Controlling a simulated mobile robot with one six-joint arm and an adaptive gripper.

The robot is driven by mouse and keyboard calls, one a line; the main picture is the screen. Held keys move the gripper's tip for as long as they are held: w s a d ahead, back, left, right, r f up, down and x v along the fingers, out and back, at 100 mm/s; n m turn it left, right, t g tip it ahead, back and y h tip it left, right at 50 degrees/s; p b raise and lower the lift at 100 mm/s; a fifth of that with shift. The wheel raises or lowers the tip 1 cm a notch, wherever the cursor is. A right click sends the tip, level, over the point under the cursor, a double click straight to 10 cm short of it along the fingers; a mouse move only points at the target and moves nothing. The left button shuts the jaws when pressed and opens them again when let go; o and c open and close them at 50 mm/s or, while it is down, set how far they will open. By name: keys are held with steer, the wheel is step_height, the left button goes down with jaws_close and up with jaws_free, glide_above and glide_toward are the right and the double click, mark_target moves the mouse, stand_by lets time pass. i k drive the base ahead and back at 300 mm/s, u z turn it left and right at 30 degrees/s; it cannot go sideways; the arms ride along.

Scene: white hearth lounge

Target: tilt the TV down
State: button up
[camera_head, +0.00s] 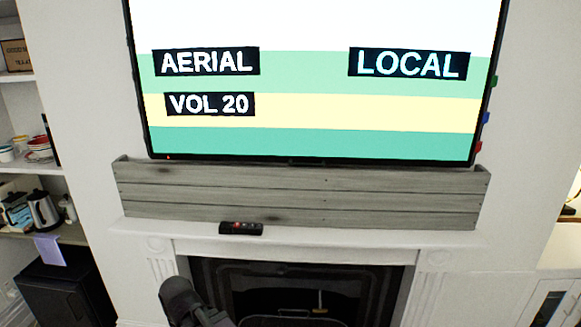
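The TV (315,120) hangs on the white wall above the fireplace, its top cut off by the frame. Its lit screen reads "AERIAL", "LOCAL" and "VOL 20" over green and yellow bands. A green tab (494,80), a blue tab (486,117) and a red tab (479,146) stick out along its right edge. A small red light shows at its lower left. A dark part of my arm shows at the bottom, left of centre, in front of the fireplace and well below the TV. My gripper's fingers cannot be made out.
A grey plank box (300,195) sits on the mantel right under the TV. A black remote (241,228) lies on the mantel shelf before it. The dark fireplace (350,285) is below. Shelves with a kettle (42,209) and a black cabinet (65,290) stand left.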

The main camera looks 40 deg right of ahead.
mark_target(295, 82)
steer(key=u, duration=0.55)
steer(key=k, duration=0.9)
steer(key=z, duration=1.05)
steer(key=i, duration=0.5)
steer(key=u, duration=0.1)
